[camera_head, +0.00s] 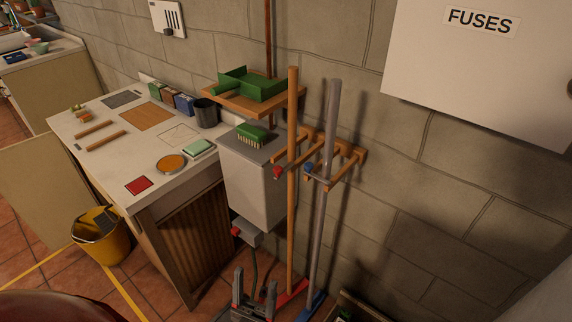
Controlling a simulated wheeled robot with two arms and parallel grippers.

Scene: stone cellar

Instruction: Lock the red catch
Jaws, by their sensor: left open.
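A wooden rack (349,155) with prongs is fixed to the stone wall. The red catch (278,173) is a small red knob at the front of a left prong, beside the wooden handle of a red-headed broom (293,120). I cannot make out a bar across that handle. A blue catch (309,168) sits to its right, with a bar in front of a grey pole (331,120). My left gripper (255,286) is open and empty at the bottom, well below the red catch and left of the broom's foot. My right gripper is out of view.
A grey box (250,180) with a green brush (252,132) on top stands left of the broom. A wooden shelf (225,98) holds a green tray (255,84). A workbench (90,155) and yellow bucket (105,245) are left. A fuse cabinet (470,70) hangs upper right.

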